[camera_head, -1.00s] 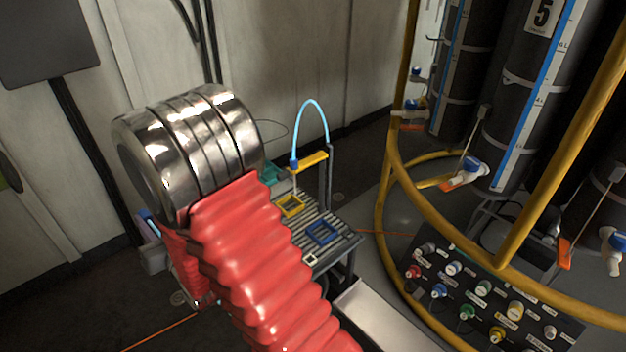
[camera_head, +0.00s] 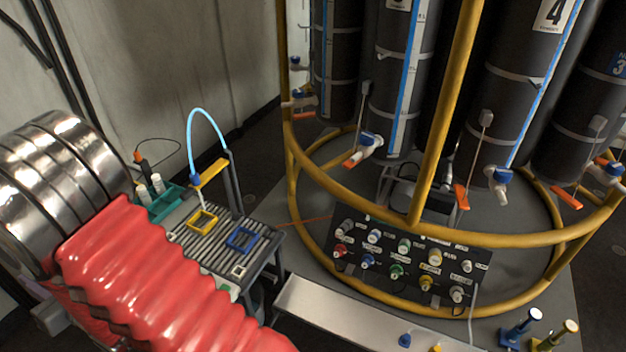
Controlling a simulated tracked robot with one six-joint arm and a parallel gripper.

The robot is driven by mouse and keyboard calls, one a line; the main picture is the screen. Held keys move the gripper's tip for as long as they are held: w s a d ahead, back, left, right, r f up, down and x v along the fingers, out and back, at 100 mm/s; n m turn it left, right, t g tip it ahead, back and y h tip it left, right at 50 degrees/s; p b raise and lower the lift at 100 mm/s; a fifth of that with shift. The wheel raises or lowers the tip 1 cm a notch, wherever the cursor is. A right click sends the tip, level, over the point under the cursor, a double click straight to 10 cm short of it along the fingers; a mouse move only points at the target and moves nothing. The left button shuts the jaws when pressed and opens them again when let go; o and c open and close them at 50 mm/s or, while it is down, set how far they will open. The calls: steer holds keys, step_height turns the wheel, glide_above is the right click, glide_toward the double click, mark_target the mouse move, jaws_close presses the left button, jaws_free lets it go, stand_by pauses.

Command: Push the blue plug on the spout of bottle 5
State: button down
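Bottle 5 (camera_head: 400,75) is a tall black cylinder with a blue stripe, and its number label is cut off by the top edge. Its spout (camera_head: 367,145) is white with a blue valve body and an orange lever, low on the bottle and pointing left and down. I see no plug on the spout at this distance. A blue knob-like piece (camera_head: 368,262) also sits on the black panel; I cannot tell which is the plug. My gripper is out of view; only my red sleeve and metal arm show at left.
A yellow tubular frame (camera_head: 345,200) rings the bottles. Bottle 4 (camera_head: 520,80) stands right of bottle 5. The black panel (camera_head: 350,225) bears several coloured pieces. A slatted table (camera_head: 205,250) with a blue hose (camera_head: 205,112) stands at left. Blue and brass-coloured pieces stand bottom right.

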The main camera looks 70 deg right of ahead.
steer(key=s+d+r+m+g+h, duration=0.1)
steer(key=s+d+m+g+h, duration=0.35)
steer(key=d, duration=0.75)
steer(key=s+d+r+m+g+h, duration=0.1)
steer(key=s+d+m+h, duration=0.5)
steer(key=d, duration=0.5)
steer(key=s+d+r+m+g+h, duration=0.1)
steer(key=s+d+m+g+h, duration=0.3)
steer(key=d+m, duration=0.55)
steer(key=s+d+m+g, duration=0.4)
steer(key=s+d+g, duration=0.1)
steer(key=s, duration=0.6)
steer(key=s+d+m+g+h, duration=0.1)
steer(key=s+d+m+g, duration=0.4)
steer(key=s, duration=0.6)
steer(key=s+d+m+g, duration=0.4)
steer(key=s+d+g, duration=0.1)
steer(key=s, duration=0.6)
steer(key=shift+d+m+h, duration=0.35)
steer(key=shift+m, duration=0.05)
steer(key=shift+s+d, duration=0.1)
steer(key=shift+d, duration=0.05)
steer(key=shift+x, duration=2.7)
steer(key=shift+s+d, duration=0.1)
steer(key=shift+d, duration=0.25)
